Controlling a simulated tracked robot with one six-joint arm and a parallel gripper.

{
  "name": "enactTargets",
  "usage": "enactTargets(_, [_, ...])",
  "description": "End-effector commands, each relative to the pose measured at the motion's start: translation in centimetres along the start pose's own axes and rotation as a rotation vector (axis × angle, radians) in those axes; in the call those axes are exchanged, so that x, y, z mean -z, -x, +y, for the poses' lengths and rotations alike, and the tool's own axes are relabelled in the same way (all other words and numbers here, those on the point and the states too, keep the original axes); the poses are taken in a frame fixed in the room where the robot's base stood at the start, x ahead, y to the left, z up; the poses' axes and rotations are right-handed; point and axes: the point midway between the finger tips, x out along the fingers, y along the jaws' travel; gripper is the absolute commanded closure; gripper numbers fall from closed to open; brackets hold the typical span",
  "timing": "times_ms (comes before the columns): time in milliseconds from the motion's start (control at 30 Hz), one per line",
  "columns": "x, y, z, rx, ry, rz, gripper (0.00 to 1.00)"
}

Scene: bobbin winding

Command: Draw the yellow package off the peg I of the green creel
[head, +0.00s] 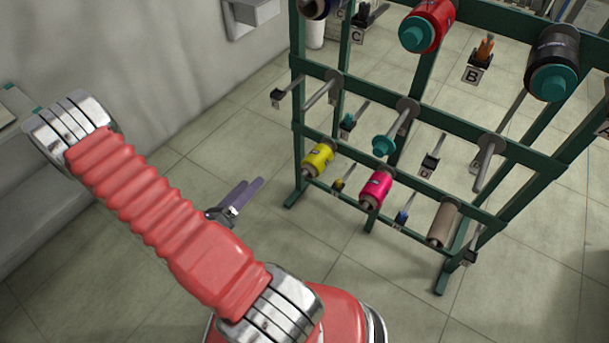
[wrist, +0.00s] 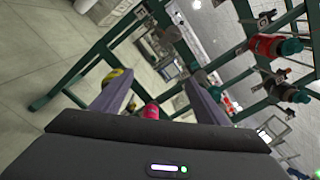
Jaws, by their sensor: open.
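The yellow package (head: 318,158) sits on the lower row of the green creel (head: 445,122), at its left end. Its peg's letter is not readable. My gripper (head: 250,183) is open and empty, left of the yellow package and apart from it in the head view. In the wrist view my gripper (wrist: 155,88) shows its two purple fingers spread. The yellow package (wrist: 117,73) shows there behind the left finger, which partly covers it.
A pink package (head: 376,188) sits right of the yellow one and a bare brown tube (head: 442,222) farther right. Red (head: 428,25) and black (head: 553,62) packages are higher up. Empty pegs stick out of the middle row. The floor left of the creel is clear.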

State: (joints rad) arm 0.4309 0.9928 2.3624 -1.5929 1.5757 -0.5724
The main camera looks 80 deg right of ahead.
Motion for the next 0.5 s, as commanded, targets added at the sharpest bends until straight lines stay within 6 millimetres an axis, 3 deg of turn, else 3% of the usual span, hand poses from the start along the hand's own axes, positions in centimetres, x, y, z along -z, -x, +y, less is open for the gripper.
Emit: enactTargets(500, [4.7, 0.0, 4.6, -0.001, 0.002, -0.001, 0.33])
